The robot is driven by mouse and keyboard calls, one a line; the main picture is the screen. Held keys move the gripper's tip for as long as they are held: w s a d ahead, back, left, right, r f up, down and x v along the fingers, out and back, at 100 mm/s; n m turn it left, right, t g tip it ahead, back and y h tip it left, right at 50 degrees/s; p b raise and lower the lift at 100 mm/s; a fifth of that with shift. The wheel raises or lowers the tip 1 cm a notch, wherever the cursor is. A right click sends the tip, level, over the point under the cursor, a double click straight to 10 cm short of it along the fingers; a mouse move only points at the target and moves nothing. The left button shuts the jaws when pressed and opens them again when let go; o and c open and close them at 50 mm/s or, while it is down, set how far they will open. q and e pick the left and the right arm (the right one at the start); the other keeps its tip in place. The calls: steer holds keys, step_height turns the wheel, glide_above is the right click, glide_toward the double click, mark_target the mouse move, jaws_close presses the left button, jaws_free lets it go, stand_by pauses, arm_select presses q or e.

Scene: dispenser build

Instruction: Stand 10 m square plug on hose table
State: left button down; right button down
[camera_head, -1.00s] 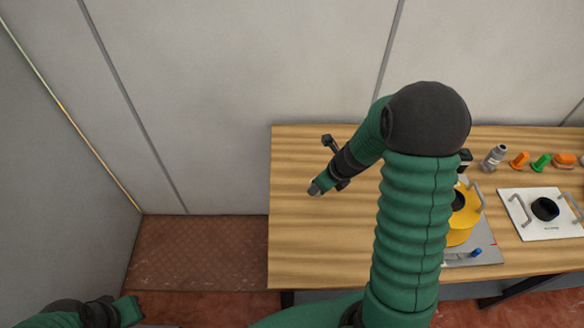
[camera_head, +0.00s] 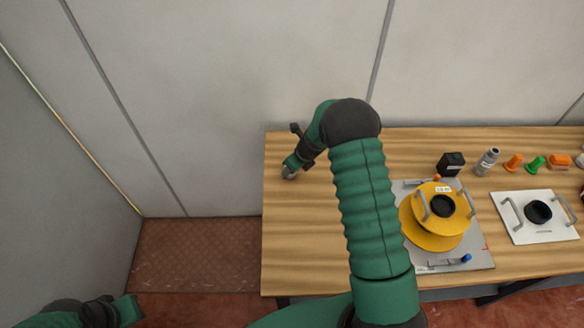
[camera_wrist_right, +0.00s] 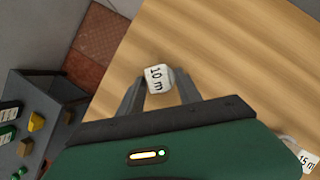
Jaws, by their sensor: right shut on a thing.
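The 10 m plug (camera_wrist_right: 157,79) is a small white block with a "10 m" label, held between the fingers of my right gripper (camera_wrist_right: 159,88). In the head view my right gripper (camera_head: 291,171) is over the left part of the wooden hose table (camera_head: 310,240). I cannot tell whether the plug touches the table top. My left gripper (camera_head: 131,308) is at the lower left, away from the table; its fingers are too unclear to read.
A yellow reel (camera_head: 425,236) sits on a grey plate (camera_head: 477,257). A black block (camera_head: 451,164), grey bottle (camera_head: 487,161) and orange and green pieces stand behind. A white plate (camera_head: 510,208) is at right. The wrist view shows a "15 m" label (camera_wrist_right: 308,161). The table's left part looks clear.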

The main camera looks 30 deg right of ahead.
steer(key=shift+s+d+f, duration=0.1)
steer(key=shift+d, duration=0.05)
steer(key=c, duration=1.2)
jaws_free()
steer(key=shift+o, duration=1.4)
steer(key=shift+a, duration=0.4)
steer(key=shift+o, duration=0.5)
steer(key=shift+a+r, duration=0.25)
steer(key=shift+a, duration=0.25)
arm_select(q)
steer(key=shift+a+f, duration=0.1)
steer(key=shift+a, duration=0.6)
arm_select(e)
steer(key=shift+d, duration=0.1)
